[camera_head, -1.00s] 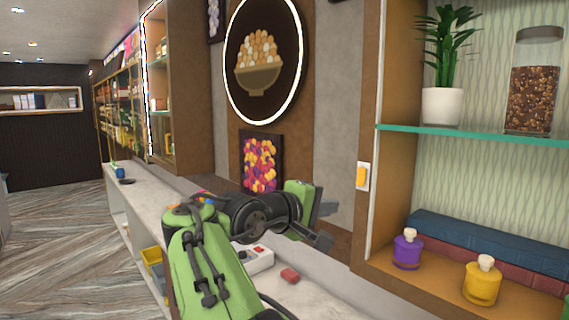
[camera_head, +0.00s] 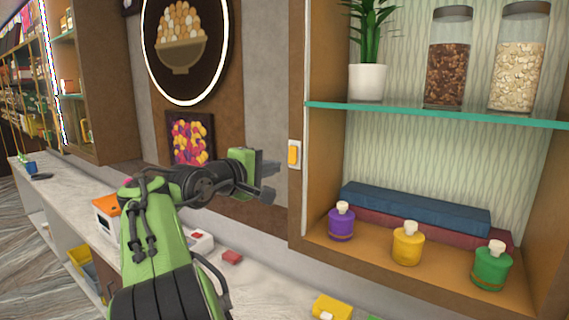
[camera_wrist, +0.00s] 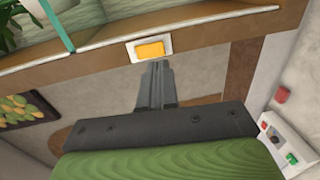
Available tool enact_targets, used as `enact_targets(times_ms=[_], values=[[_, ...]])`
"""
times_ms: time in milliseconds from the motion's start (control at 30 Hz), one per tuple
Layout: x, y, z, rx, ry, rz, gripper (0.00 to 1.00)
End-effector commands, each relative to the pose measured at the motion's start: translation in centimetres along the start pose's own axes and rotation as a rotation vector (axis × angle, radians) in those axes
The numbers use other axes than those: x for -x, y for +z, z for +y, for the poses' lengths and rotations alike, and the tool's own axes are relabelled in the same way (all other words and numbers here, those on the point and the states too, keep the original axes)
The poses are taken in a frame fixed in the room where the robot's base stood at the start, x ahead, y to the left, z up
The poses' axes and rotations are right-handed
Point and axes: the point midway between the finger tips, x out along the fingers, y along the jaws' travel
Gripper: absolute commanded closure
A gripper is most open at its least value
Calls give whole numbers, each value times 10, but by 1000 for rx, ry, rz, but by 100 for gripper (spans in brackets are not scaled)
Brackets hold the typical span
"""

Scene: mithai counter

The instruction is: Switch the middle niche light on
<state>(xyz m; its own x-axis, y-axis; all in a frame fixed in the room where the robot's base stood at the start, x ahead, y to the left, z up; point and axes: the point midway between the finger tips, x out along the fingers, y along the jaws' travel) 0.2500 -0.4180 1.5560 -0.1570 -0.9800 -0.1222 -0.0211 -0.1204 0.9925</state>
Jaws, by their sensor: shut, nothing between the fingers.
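A light switch with an orange-yellow rocker on a white plate (camera_head: 294,154) is on the left side post of the niche (camera_head: 310,200). In the wrist view the switch (camera_wrist: 150,49) lies just beyond my fingertips, near the middle of the picture. My gripper (camera_head: 268,180) is left of the switch and a little below it in the head view. Its fingers (camera_wrist: 157,75) are together and empty. A gap seems to remain between fingertips and switch; its depth is hard to tell. No lamp is clearly visible inside the niche.
A glass shelf (camera_head: 430,112) holds a potted plant (camera_head: 368,80) and jars. Small bottles (camera_head: 407,243) stand on the niche floor before stacked boxes (camera_head: 415,208). Below, the counter holds a red block (camera_head: 232,257), a yellow block (camera_head: 332,307) and a white device (camera_head: 200,241).

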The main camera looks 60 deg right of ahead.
Motion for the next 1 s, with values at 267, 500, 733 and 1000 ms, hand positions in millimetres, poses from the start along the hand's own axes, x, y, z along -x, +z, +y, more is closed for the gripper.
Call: enact_targets(times_ms=[267, 500, 733, 1000], values=[[-51, 0, 2, 1, 1, -2, 100], [-60, -1, 1, 1, 0, 2, 100], [-60, -1, -1, 1, 6, 2, 100], [-64, 0, -2, 0, 59, 0, 100]])
